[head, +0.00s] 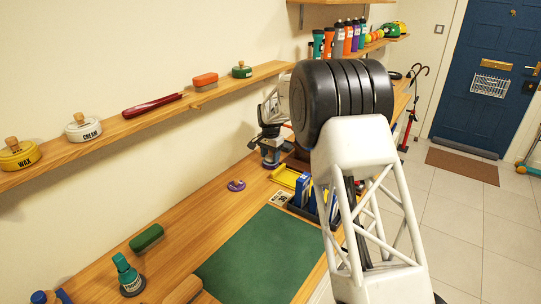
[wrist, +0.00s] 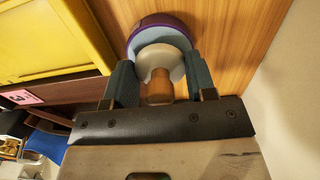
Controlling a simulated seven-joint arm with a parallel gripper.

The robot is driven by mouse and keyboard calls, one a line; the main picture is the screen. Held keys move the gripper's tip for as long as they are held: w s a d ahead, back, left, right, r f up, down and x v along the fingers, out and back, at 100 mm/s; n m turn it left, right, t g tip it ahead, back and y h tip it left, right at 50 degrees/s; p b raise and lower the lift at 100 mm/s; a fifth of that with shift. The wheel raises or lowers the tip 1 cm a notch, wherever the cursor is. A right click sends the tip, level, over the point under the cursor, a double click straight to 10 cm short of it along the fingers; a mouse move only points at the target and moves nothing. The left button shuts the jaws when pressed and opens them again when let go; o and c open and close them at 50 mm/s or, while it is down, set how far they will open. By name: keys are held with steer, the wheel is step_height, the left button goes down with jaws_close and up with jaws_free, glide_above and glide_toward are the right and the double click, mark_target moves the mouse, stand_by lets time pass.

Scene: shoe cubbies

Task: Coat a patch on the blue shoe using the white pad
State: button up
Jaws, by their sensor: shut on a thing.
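My gripper (wrist: 157,85) is shut on the wooden knob (wrist: 158,90) of the white pad (wrist: 160,62), which points down. The pad is in or just over an open round tin (wrist: 148,22) with a purple rim and light blue inside; I cannot tell whether they touch. In the head view my gripper (head: 271,153) is low over the far part of the wooden bench, with the tin's purple edge (head: 271,164) under it. The pad is hard to make out there. I cannot clearly identify the blue shoe in either view.
A purple lid (head: 236,185) lies on the bench. A yellow piece (head: 285,177) and blue upright items (head: 302,190) stand right of my gripper. A clear green mat (head: 260,258) lies nearer.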

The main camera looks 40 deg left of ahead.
steer(key=shift+f, duration=0.45)
stand_by(0.9)
steer(key=shift+r, duration=0.1)
steer(key=shift+r, duration=3.45)
steer(key=shift+w+d, duration=0.1)
